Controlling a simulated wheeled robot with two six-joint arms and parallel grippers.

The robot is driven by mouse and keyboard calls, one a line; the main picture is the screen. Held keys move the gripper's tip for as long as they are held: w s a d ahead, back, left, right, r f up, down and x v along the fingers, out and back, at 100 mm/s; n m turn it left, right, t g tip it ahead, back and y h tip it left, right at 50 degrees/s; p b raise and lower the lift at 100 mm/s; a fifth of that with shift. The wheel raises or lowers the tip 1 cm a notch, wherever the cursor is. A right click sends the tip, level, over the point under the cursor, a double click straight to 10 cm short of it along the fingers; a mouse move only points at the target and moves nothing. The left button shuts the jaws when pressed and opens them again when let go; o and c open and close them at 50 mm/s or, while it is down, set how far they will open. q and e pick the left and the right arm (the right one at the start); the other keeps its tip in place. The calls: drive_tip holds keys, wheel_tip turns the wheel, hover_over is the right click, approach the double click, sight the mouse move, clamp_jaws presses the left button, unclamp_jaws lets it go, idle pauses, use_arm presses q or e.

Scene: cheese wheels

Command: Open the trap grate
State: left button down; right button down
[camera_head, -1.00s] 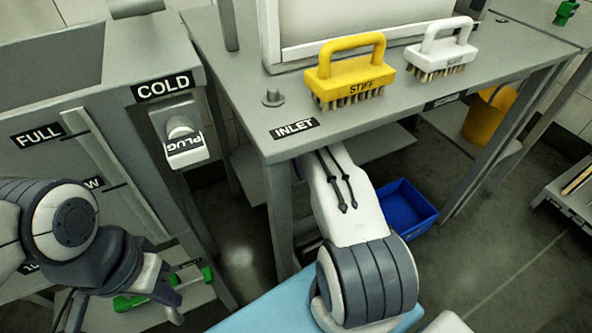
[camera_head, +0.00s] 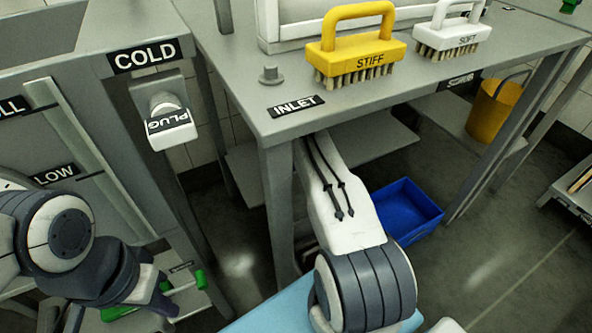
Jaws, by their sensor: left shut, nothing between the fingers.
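I cannot make out a trap grate in this view. My left gripper (camera_head: 166,302) is at the lower left, low beside the grey tank with the COLD and LOW labels. It is shut and empty, in front of a low shelf with green parts (camera_head: 200,279) on it. I cannot tell whether it touches anything there. Another link of mine stands at the bottom middle and reaches under the INLET table (camera_head: 330,115). My right gripper is not seen.
A yellow STIFF brush (camera_head: 360,62) and a white SOFT brush (camera_head: 450,42) stand on the table. A white PLUG fixture (camera_head: 170,128) sticks out from the tank.

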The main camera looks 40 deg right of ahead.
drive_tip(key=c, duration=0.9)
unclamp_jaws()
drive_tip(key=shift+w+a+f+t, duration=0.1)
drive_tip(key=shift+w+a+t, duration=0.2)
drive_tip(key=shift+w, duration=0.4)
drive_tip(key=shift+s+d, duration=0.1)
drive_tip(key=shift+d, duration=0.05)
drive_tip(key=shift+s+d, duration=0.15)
